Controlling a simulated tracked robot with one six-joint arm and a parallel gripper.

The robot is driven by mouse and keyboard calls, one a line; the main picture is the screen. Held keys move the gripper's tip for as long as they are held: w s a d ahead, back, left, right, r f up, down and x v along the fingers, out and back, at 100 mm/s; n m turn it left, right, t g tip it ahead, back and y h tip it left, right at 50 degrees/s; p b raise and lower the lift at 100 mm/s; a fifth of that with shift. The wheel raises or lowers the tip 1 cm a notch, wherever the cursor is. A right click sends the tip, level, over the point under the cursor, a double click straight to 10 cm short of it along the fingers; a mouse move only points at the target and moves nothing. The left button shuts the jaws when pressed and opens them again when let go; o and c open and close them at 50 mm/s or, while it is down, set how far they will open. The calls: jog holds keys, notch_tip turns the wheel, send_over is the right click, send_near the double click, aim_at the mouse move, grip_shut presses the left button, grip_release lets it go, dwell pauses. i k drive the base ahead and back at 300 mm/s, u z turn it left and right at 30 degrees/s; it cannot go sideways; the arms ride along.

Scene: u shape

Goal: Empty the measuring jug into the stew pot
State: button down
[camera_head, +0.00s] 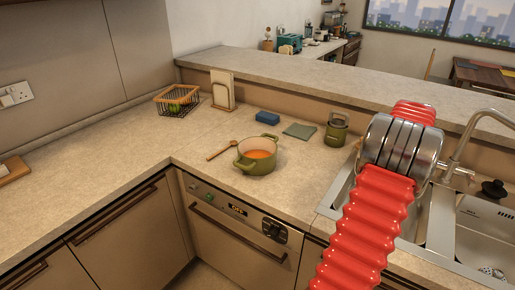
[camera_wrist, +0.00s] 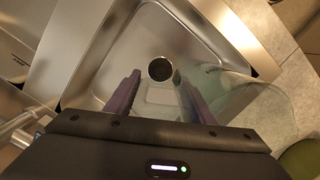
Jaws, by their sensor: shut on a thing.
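The stew pot (camera_head: 254,166) is green with two handles and stands upright on the counter, with orange stew inside. In the wrist view my gripper (camera_wrist: 160,98) has purple fingers on either side of a clear piece, over the sink. This looks like part of the see-through measuring jug (camera_wrist: 245,100), whose faint outline reaches to the right of the fingers. I cannot tell how much the jug holds. In the head view my red arm hides the gripper and jug, right of the pot and by the sink.
The steel sink (camera_wrist: 95,70) with its dark drain (camera_wrist: 160,69) lies below my gripper. A tap (camera_head: 475,130) stands behind it. A wooden spoon (camera_head: 222,150), blue sponge (camera_head: 267,118), grey-green cloth (camera_head: 299,131) and green canister (camera_head: 337,130) surround the pot. The left counter is mostly clear.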

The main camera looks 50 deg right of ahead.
aim_at(256, 156)
jog(key=i, duration=1)
